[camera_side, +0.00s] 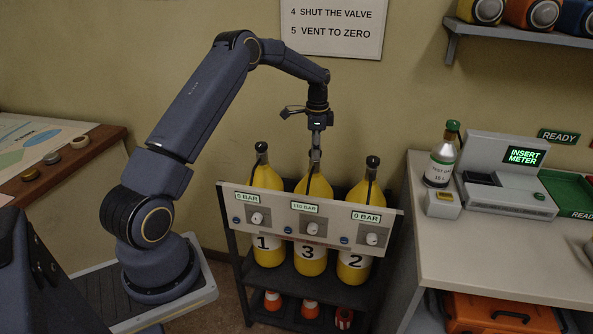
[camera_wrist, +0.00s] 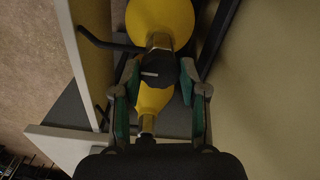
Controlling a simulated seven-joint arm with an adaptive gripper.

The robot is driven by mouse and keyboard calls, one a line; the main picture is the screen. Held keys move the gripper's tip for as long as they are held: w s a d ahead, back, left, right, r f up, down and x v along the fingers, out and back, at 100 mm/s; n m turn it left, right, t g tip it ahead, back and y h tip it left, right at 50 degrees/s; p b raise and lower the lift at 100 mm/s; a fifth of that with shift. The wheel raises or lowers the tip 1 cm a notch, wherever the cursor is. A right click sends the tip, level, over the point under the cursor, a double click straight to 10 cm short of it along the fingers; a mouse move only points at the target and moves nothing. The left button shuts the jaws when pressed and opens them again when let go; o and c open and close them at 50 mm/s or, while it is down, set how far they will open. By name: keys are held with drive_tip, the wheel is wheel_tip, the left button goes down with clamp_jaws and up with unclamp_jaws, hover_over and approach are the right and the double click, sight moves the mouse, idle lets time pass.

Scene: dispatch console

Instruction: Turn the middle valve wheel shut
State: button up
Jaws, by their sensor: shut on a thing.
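Three yellow cylinders stand in a dark rack, numbered 1, 3 and 2 from left to right. My gripper (camera_side: 315,155) reaches straight down onto the top of the middle cylinder (camera_side: 310,262), number 3. In the wrist view my gripper (camera_wrist: 158,68) has its green-sided fingers on either side of the black middle valve wheel (camera_wrist: 158,66), shut on it. A light mark shows on the wheel. In the side view the fingers mostly hide this wheel. The display above the middle cylinder (camera_side: 305,207) shows a bar reading that is too small to read surely.
A panel with knobs (camera_side: 330,225) crosses the rack's front. A counter (camera_side: 480,247) with a bottle and an INSERT METER device is at right.

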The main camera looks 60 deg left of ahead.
idle(0.5)
drive_tip(key=o, duration=1.1)
drive_tip(key=shift+o, duration=0.2)
drive_tip(key=shift+r, duration=0.1)
wheel_tip(320, 180, up, 12)
drive_tip(key=shift+d, duration=0.1)
